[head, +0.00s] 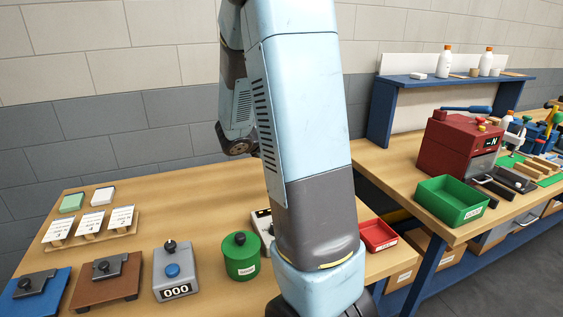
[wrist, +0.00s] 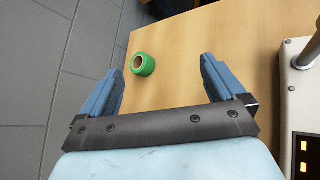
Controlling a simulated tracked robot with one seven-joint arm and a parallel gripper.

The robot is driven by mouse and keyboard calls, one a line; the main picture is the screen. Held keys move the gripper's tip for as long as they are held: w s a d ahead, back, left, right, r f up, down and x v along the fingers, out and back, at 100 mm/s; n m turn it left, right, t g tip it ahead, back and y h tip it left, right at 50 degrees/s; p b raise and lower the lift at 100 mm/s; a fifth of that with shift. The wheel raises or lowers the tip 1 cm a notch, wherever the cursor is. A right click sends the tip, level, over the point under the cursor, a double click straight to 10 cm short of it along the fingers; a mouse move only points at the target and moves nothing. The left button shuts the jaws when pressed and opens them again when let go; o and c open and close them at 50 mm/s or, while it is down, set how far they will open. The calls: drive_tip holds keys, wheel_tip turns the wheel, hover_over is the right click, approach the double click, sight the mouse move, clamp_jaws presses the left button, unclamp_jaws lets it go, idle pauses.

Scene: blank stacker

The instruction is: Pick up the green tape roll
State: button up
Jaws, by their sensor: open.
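The green tape roll (wrist: 146,65) shows in the wrist view, lying on the wooden table near its edge. Its pale core hole faces up and toward the camera. My gripper (wrist: 161,73) is open, with its two blue fingers spread wide apart. In the picture the roll lies between the fingertips, nearer the left finger. Nothing is held, and I cannot tell how high the fingers are above the table. In the head view my arm hides part of the table, and I see neither the tape roll nor the fingers there.
A device with lit displays (wrist: 305,110) stands at the right of the wrist view. In the head view, a green canister (head: 241,262), a grey counter box (head: 174,276) and a red tray (head: 379,236) stand near my arm. A green bin (head: 452,202) is on the right bench.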

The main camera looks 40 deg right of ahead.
drive_tip(key=w+f+n+t, duration=0.1)
drive_tip(key=w+f+n, duration=0.1)
drive_tip(key=f+n, duration=0.1)
drive_tip(key=w+d+f+n+t, duration=0.1)
drive_tip(key=w+f+n, duration=0.1)
drive_tip(key=w+f, duration=0.1)
drive_tip(key=w+d+f+n, duration=0.1)
drive_tip(key=w+f+n, duration=0.2)
drive_tip(key=shift+w+f+n+t, duration=0.2)
drive_tip(key=shift+f+n+t, duration=0.1)
drive_tip(key=shift+f+t, duration=0.1)
drive_tip(key=x, duration=0.8)
drive_tip(key=shift+w, duration=0.15)
drive_tip(key=shift+w+r+x, duration=0.1)
drive_tip(key=shift+r+x, duration=0.1)
drive_tip(key=shift+x, duration=0.75)
drive_tip(key=shift+w+r+x, duration=0.1)
drive_tip(key=shift+r+x, duration=0.05)
drive_tip(key=shift+x, duration=0.8)
drive_tip(key=shift+r+x, duration=0.2)
drive_tip(key=shift+x, duration=0.75)
drive_tip(key=shift+d, duration=0.15)
drive_tip(key=shift+c, duration=0.2)
drive_tip(key=c, duration=1)
drive_tip(key=shift+r, duration=0.1)
